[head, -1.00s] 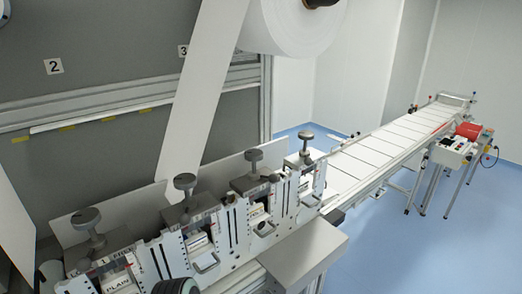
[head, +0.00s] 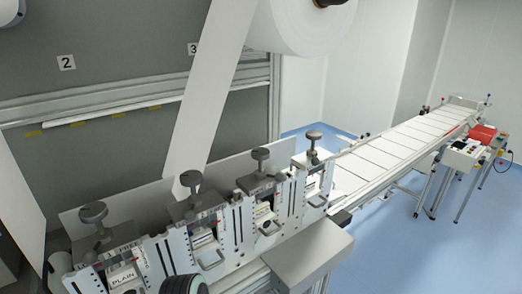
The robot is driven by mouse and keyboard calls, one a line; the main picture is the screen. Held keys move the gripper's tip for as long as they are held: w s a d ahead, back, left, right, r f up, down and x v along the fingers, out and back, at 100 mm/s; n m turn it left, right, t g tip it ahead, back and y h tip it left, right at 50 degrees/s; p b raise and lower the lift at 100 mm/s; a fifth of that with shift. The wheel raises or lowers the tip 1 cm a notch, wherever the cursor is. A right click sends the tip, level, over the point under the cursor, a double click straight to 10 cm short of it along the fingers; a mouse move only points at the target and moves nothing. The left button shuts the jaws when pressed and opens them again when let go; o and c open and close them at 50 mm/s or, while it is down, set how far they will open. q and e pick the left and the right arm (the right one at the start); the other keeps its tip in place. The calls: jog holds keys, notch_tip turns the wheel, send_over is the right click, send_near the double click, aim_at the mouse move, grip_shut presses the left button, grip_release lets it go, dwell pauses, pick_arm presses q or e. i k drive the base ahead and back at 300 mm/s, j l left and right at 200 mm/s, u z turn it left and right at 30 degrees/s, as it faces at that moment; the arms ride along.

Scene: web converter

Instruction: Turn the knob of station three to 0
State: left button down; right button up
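A row of slotted white stations runs diagonally across the lower left, each topped by a grey round knob on a stem. From the left, the first knob (head: 93,212), second knob (head: 190,179), third knob (head: 260,154) and last knob (head: 314,135) stand upright. Counted from the left, the third station (head: 266,212) is below the third knob. Its scale is too small to read, and I see no station number on it. Neither of my grippers is in view, and nothing touches the knobs.
A white web (head: 207,100) hangs from a large roll (head: 300,25) behind the stations. The wall panel carries signs 2 (head: 66,62) and 3 (head: 194,48). A conveyor (head: 400,140) runs to the back right beside a control box (head: 463,154). Blue floor (head: 440,255) at right is clear.

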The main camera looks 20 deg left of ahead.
aim_at(260, 154)
jog(key=i+l, duration=0.15)
jog(key=l, duration=0.3)
jog(key=i+l+u, duration=0.15)
jog(key=l, duration=0.35)
jog(key=l+u, duration=0.1)
jog(key=u, duration=1.55)
